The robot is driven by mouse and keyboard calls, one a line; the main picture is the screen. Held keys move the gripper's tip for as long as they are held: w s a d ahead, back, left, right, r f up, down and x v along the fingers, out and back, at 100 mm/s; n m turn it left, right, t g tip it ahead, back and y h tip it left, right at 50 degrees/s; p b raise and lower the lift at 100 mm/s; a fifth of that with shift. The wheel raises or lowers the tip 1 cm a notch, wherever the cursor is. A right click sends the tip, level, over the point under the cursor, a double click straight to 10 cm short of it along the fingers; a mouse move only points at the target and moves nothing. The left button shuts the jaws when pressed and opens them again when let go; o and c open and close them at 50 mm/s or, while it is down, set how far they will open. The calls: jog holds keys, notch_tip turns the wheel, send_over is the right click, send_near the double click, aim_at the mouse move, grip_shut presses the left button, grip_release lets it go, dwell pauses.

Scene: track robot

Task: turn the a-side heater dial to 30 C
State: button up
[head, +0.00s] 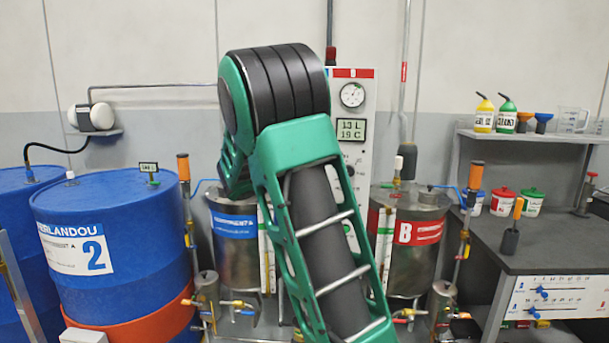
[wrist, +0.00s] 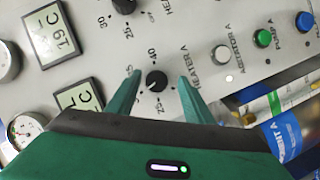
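The heater A dial (wrist: 157,81) is a small black knob on the grey panel (wrist: 205,22) in the wrist view, with "HEATER A" printed beside it. Its scale shows 40 and 25; a pale pointer mark shows on the knob, but its exact reading is too small to tell. My gripper (wrist: 161,76) is open, its two green fingers on either side of the dial with visible gaps. I cannot tell how far the fingertips stand from the panel. A display (wrist: 48,34) reads 19 C; another display (wrist: 78,97) is partly hidden by my gripper. In the head view my arm hides the dial.
Another black dial (wrist: 124,5) sits above in the wrist view. A white button (wrist: 222,53), green button (wrist: 262,38) and blue button (wrist: 304,21) lie right. In the head view, the panel (head: 368,100) stands between tank A (head: 235,255) and tank B (head: 410,260).

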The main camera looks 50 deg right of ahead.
jog(key=v, duration=1)
jog(key=shift+a, duration=0.35)
jog(key=shift+s, duration=0.1)
